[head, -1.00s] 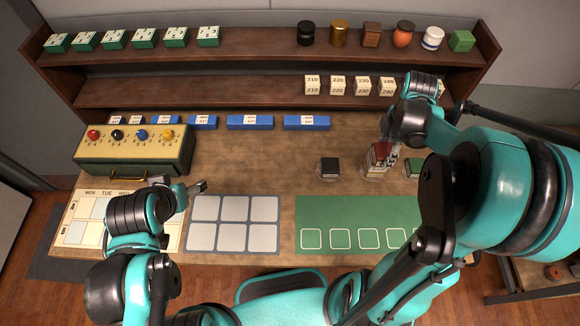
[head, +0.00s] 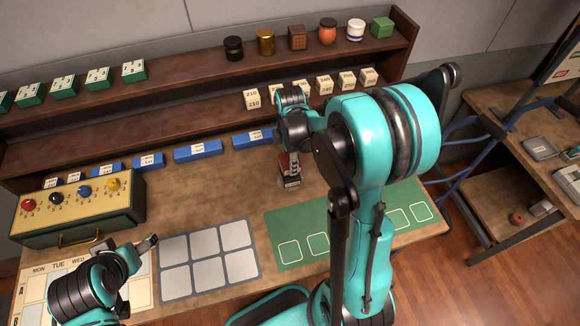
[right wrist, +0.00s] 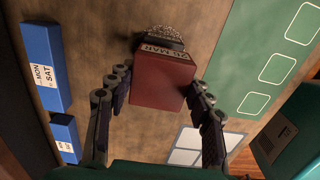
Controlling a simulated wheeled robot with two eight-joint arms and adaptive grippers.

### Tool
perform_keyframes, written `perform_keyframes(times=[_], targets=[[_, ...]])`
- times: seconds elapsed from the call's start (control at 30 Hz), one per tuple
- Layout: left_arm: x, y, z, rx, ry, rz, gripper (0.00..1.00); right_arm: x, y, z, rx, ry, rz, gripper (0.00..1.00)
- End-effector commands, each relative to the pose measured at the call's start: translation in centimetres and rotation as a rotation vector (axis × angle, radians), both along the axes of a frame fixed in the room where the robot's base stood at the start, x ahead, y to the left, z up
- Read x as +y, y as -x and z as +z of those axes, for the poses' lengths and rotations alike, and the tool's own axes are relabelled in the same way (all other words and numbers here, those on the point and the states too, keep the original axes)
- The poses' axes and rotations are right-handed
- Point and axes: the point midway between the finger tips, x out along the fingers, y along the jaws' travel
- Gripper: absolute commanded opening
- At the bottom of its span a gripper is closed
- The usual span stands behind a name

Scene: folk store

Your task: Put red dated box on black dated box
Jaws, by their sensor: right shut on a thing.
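My right gripper (head: 287,158) is shut on the red dated box (right wrist: 163,82). In the right wrist view the box sits between the two fingers, with a pale date label along its far edge. In the head view only a little red shows among the fingers. Just below it is a dark block with a pale label (head: 292,184), apparently the black dated box. Whether the two boxes touch, I cannot tell. A dark patterned rim (right wrist: 160,37) shows just beyond the red box. My left gripper (head: 150,243) is over the left of the table, apart from both boxes; its jaws are unclear.
Blue labelled blocks (head: 197,151) line the table's back. A green mat with white squares (head: 289,252) lies in front of the right gripper, and a grey-celled tray (head: 208,261) left of it. A knobbed box (head: 80,212) stands at left. A shelf (head: 200,62) rises behind.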

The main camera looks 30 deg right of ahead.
Motion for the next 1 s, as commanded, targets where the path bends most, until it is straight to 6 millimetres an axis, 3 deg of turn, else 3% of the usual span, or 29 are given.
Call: perform_keyframes(times=[0.2, 0.57, 0.6, 0.67, 1.0], targets=[[0.0, 0.0, -1.2, 0.000, 0.000, 0.000, 0.72, 0.0, 0.0, -3.3, 0.000, 0.000, 0.000, 0.20], [0.0, 0.0, -1.5, 0.000, 0.000, 0.000, 0.72, -0.1, 0.0, -3.7, 0.000, 0.000, 0.000, 0.20], [0.0, 0.0, -1.5, 0.000, 0.000, 0.000, 0.72, -0.1, 0.0, -3.7, 0.000, 0.000, 0.000, 0.54], [0.0, 0.0, -1.4, 0.000, 0.000, 0.000, 0.72, -0.1, 0.0, -3.6, 0.000, 0.000, 0.000, 0.70], [0.0, 0.0, -1.3, 0.000, 0.000, 0.000, 0.72, -0.1, 0.0, -3.5, 0.000, 0.000, 0.000, 0.72]])
